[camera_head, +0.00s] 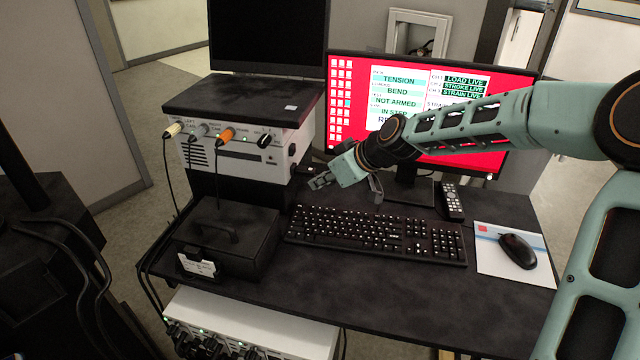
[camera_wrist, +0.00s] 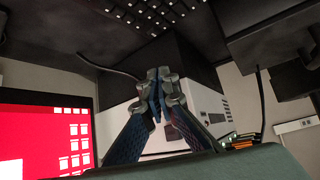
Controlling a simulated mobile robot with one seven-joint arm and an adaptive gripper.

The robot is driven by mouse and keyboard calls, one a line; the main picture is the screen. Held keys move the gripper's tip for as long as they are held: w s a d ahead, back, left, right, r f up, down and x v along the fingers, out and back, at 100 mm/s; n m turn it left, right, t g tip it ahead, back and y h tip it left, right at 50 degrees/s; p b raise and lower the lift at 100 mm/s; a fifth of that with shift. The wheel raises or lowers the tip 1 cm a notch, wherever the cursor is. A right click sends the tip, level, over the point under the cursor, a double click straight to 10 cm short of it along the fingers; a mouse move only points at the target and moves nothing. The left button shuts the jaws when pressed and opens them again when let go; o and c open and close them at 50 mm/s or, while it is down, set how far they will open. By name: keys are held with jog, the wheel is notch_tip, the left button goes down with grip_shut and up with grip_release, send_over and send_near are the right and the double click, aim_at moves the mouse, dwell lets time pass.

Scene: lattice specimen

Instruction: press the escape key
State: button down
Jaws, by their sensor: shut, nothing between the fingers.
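A black keyboard (camera_head: 376,234) lies on the dark desk in front of the monitor. Its upper left corner is where the escape key would sit, but that key is too small to pick out. My gripper (camera_head: 318,182) is shut and empty, just behind and above the keyboard's left end in the head view. In the wrist view my gripper (camera_wrist: 158,90) points past part of the keyboard (camera_wrist: 142,10) at the top, with its fingertips together. I cannot tell the height of the fingertips above the desk.
A monitor (camera_head: 450,158) with a red screen stands behind. A white instrument box (camera_head: 240,150) is left of my gripper, a black case (camera_head: 225,235) left of the keyboard. A remote (camera_head: 451,200) and a mouse (camera_head: 518,250) lie to the right. The desk front (camera_head: 400,285) is clear.

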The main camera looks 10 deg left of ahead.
send_over(301, 208)
jog(key=f, duration=0.3)
jog(key=d+f, duration=0.1)
jog(key=f, duration=0.1)
jog(key=shift+s+f, duration=0.1)
jog(key=shift+s, duration=0.1)
notch_tip(301, 208, down, 3)
jog(key=shift+r+b, duration=0.2)
jog(key=shift+b, duration=0.1)
jog(key=shift+f, duration=0.65)
jog(key=shift+d+f+b, duration=0.1)
jog(key=shift+f+b, duration=0.75)
jog(key=shift+b, duration=0.15)
jog(key=shift+s, duration=0.1)
jog(key=shift+d+f, duration=0.1)
jog(key=shift+f, duration=0.05)
